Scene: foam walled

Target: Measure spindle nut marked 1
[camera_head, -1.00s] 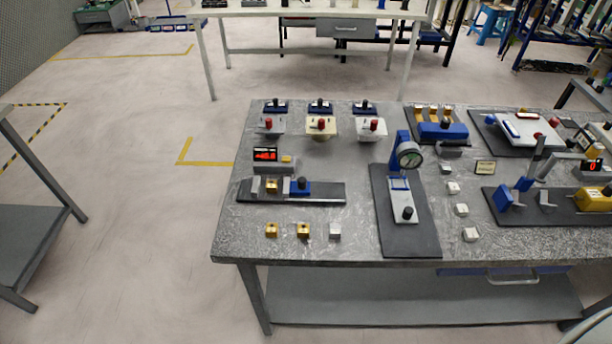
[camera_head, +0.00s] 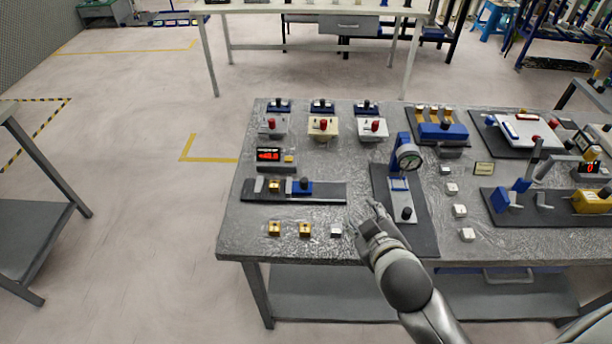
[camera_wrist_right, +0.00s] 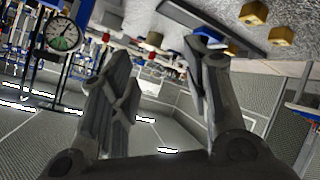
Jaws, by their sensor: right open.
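Two brass nuts, a left one (camera_head: 274,229) and a middle one (camera_head: 305,230), sit at the table's front left with a silver nut (camera_head: 336,231) to their right. Their markings are too small to read. Behind them is a measuring fixture (camera_head: 330,192) with a blue slide (camera_head: 302,187), a brass piece (camera_head: 274,186) at its left part and a red-lit display (camera_head: 268,154). My right gripper (camera_head: 368,219) is open, empty and right of the silver nut. The right wrist view shows its spread fingers (camera_wrist_right: 155,70) and brass blocks (camera_wrist_right: 281,36) beyond. My left gripper is out of view.
A dial gauge stand (camera_head: 407,158) on a dark base stands just behind and right of my right gripper. Several small silver blocks (camera_head: 460,211) lie to its right. Red-knobbed gauges (camera_head: 322,127) stand at the back. The table's front left edge is free.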

